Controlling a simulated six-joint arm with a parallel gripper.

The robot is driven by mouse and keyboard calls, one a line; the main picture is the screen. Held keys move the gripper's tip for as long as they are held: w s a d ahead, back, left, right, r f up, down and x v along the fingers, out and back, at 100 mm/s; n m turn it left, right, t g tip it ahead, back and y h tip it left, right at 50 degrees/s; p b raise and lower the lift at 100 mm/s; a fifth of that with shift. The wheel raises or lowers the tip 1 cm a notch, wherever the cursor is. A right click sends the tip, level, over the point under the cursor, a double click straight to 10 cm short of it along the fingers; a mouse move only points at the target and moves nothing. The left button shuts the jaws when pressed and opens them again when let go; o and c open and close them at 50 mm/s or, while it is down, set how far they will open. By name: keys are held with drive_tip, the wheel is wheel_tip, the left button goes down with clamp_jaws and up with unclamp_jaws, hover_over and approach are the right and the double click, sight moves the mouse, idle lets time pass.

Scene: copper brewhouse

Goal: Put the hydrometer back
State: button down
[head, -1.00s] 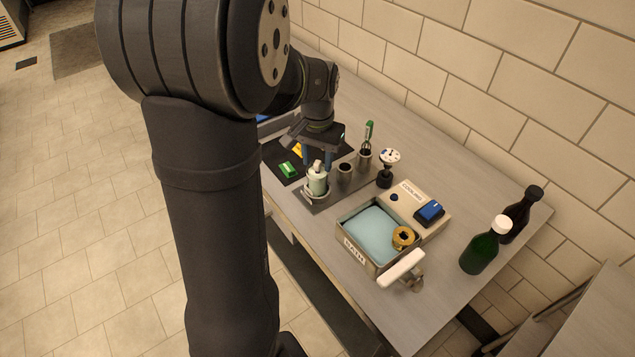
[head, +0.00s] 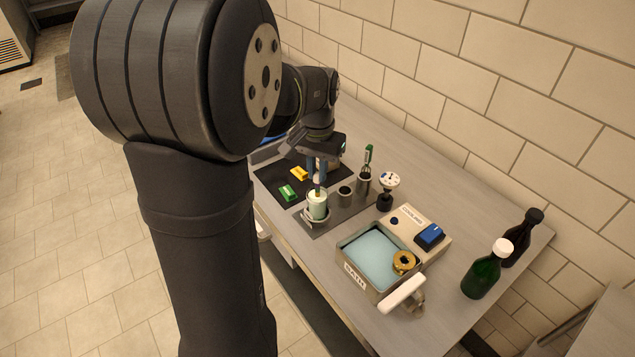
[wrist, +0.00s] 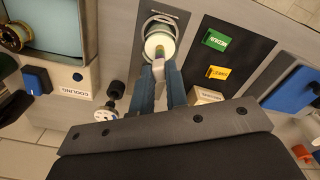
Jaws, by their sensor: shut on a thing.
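A pale green cylindrical jar (head: 317,207) stands upright in a ring holder near the table's front edge. My gripper (head: 317,183) points down directly over it, its blue fingers close together. In the wrist view my gripper (wrist: 165,68) is shut on a slim pale piece at the jar's mouth, which I take to be the top of the hydrometer (wrist: 160,55). The jar (wrist: 157,28) shows beyond the fingertips. The rest of the held piece is hidden. Behind the jar stand an apparently empty metal sleeve (head: 345,196) and another sleeve (head: 363,184) holding a green-topped tool (head: 368,158).
Green (head: 287,193) and yellow (head: 300,173) tags lie on a dark mat. A dial on a black stand (head: 387,190), a bath of bluish liquid (head: 347,268), a cooling switch box (head: 413,228) and two bottles (head: 484,270) stand to the right. The tiled wall bounds the back.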

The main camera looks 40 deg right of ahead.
drive_tip(key=r, duration=0.5)
drive_tip(key=shift+d+r, duration=0.25)
drive_tip(key=shift+d, duration=0.15)
drive_tip(key=d+f+m, duration=0.3)
drive_tip(key=d+m, duration=0.3)
drive_tip(key=d, duration=0.2)
wheel_tip(320, 180, down, 8)
drive_tip(key=shift+d, duration=0.1)
drive_tip(key=c, duration=1.4)
unclamp_jaws()
drive_tip(key=shift+c, duration=0.2)
wheel_tip(320, 180, up, 12)
drive_tip(key=shift+r, duration=0.15)
